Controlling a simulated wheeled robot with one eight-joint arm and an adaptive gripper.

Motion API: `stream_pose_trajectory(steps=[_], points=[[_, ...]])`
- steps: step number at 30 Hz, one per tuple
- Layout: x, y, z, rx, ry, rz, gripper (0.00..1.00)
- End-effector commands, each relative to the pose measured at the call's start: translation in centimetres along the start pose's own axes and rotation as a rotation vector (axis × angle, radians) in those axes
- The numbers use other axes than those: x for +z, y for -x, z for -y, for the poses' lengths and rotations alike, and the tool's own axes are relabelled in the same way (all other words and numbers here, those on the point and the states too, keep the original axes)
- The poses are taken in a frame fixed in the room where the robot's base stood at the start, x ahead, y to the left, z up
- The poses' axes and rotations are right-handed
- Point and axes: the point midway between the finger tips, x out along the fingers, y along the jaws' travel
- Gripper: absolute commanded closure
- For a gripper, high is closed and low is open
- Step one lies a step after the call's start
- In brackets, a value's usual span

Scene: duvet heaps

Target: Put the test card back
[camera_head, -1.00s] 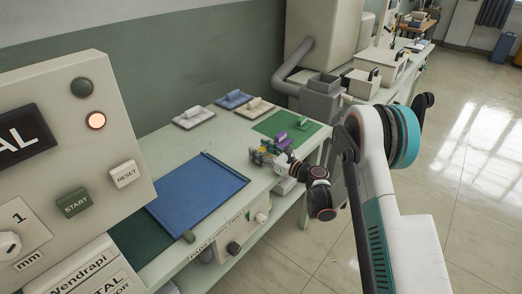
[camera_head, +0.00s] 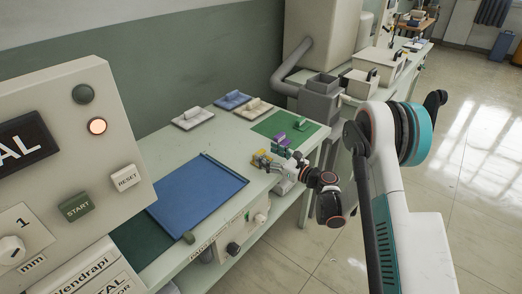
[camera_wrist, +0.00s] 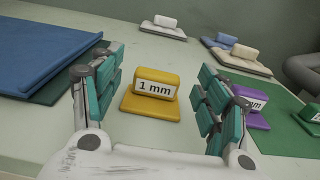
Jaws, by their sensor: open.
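The yellow test card, a flat plate with a raised grip labelled "1 mm" (camera_wrist: 152,88), lies flat on the bare pale table. It also shows small in the head view (camera_head: 261,160), partly covered by my gripper. My gripper (camera_wrist: 160,92) is open, with one teal finger pad to the left of the card and one to the right. Gaps show between the pads and the card, and nothing is held. In the head view my gripper (camera_head: 275,160) is low over the table's front edge. A purple card (camera_wrist: 256,119) and a green card (camera_wrist: 313,112) are to the right.
A green mat (camera_head: 272,124) lies at the table's right end. A blue board (camera_head: 200,190) lies to the left. White, blue and beige handled pads (camera_head: 193,118) lie along the back. The control box (camera_head: 95,150) has a lit lamp, START and RESET.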

Motion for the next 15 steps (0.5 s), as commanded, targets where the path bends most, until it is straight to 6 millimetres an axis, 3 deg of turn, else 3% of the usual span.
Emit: stream_pose_trajectory(steps=[6, 15], points=[[0.4, 4.6, 0.1, -0.003, -0.001, 0.001, 0.31], [0.0, 7.7, 0.0, -0.002, -0.001, 0.001, 0.31]])
